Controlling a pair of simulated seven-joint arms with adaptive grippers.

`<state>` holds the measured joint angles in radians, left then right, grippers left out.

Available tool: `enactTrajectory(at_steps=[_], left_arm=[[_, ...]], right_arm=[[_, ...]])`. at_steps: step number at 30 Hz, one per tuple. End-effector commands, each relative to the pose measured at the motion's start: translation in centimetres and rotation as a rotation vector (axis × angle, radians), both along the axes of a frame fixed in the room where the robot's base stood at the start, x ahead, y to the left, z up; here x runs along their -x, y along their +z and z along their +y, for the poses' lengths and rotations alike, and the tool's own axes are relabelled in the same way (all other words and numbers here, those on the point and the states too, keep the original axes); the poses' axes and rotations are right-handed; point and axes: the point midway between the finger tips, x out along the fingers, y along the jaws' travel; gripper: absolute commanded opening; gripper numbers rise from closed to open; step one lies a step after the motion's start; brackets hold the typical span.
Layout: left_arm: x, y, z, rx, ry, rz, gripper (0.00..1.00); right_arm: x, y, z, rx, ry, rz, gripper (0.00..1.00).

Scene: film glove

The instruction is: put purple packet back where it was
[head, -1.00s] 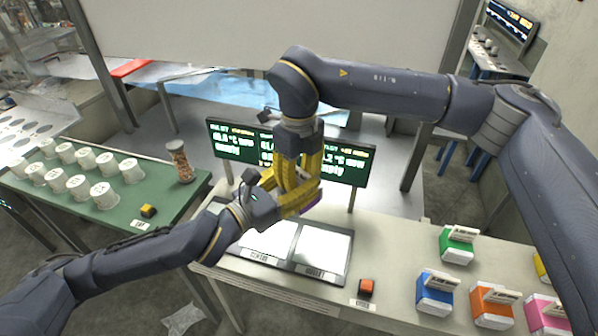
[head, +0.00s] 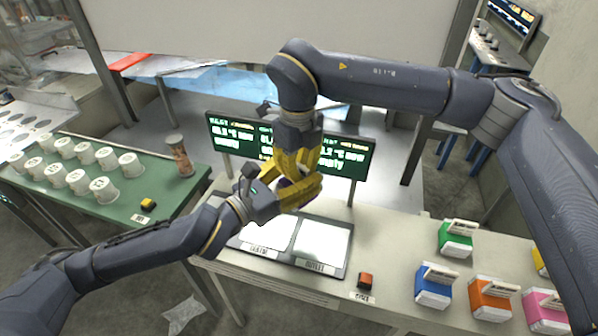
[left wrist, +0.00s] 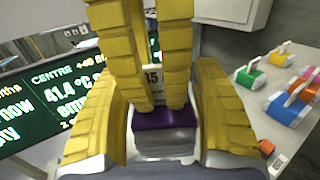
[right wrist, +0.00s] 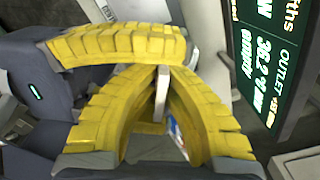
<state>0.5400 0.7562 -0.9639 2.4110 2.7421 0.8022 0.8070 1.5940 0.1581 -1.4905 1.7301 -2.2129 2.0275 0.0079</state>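The purple packet (left wrist: 165,118) has a white body, a purple top and an upright pale tab. It is held in the air in front of the display, mostly hidden by fingers in the head view. My right gripper (right wrist: 162,75) comes from above and is shut on the tab (right wrist: 161,92). My left gripper (head: 300,184) has its yellow fingers spread on both sides of the packet; in the left wrist view they look apart from the body.
Green (head: 456,240), blue (head: 433,289), orange (head: 491,300) and pink (head: 543,306) packets stand on the right of the bench. Two white plates (head: 322,243) lie below the grippers, beside a red button (head: 365,281). A dark display (head: 345,160) stands close behind. Cups (head: 103,188) and a jar (head: 180,157) stand left.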

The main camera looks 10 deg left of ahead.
Motion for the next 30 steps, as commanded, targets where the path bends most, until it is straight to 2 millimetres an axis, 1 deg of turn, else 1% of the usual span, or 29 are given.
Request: enactTrajectory(at_steps=[1, 3, 11, 17, 20, 23, 27, 30], left_arm=[[0.0, 0.0, 0.0, 0.0, 0.0, 0.0, 0.72], [0.0, 0.0, 0.0, 0.0, 0.0, 0.0, 0.79], [0.1, 0.0, 0.0, 0.002, -0.001, -0.002, 0.79], [0.8, 0.8, 0.1, 0.045, -0.031, -0.059, 0.79], [1.8, 1.5, 0.5, 0.084, -0.057, -0.123, 0.79], [3.0, 2.3, 1.3, 0.12, -0.083, -0.207, 0.79], [5.2, 2.9, 3.0, 0.151, -0.112, -0.331, 0.79], [7.1, 2.9, 4.5, 0.154, -0.127, -0.415, 0.79]], right_arm=[[0.0, 0.0, 0.0, 0.0, -0.001, 0.0, 0.0], [0.0, 0.0, 0.0, 0.0, -0.001, 0.0, 0.0], [-0.1, 0.0, -0.1, 0.001, -0.002, -0.001, 0.0], [-0.1, 0.0, -0.1, 0.001, -0.002, -0.001, 0.0], [-0.1, 0.0, -0.1, 0.001, -0.002, -0.001, 0.0], [-0.1, 0.0, -0.1, 0.001, -0.002, -0.001, 0.0], [-0.1, 0.0, -0.1, 0.001, -0.002, -0.001, 0.0], [-0.1, 0.0, -0.1, 0.001, -0.002, -0.001, 0.0]])
